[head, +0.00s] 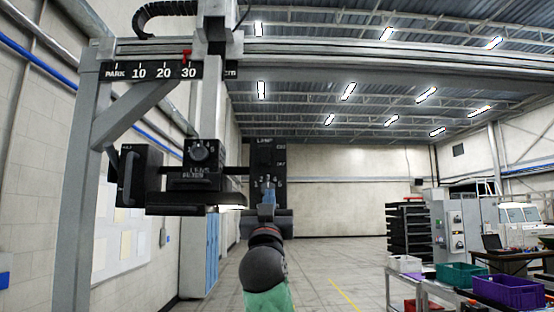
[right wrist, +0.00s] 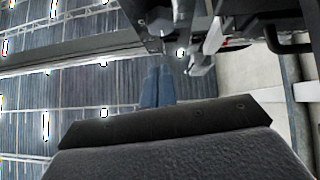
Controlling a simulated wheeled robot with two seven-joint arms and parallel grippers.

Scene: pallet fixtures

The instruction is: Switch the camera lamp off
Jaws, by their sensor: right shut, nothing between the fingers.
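The camera unit (head: 195,180) hangs from the overhead gantry, with a round numbered dial (head: 200,153) on its front. Right of it is a dark upright panel (head: 266,156) marked "LAMP", with small markings lower down. A pale glow shows under the right end of the unit's lower black plate (head: 195,208). My right gripper (head: 268,184) is in front of the panel's lower part, blue fingers up and shut, empty. The fingers (right wrist: 157,75) also show in the right wrist view, close to metal parts. I cannot tell whether they touch the panel; they hide part of it. My left gripper is out of view.
The gantry's post (head: 78,190) and beam carry a cm scale (head: 165,71) with a red pointer (head: 186,56) near 30. A black handle block (head: 135,176) is left of the unit. Crates, including a purple one (head: 508,291), stand far right. The floor ahead is open.

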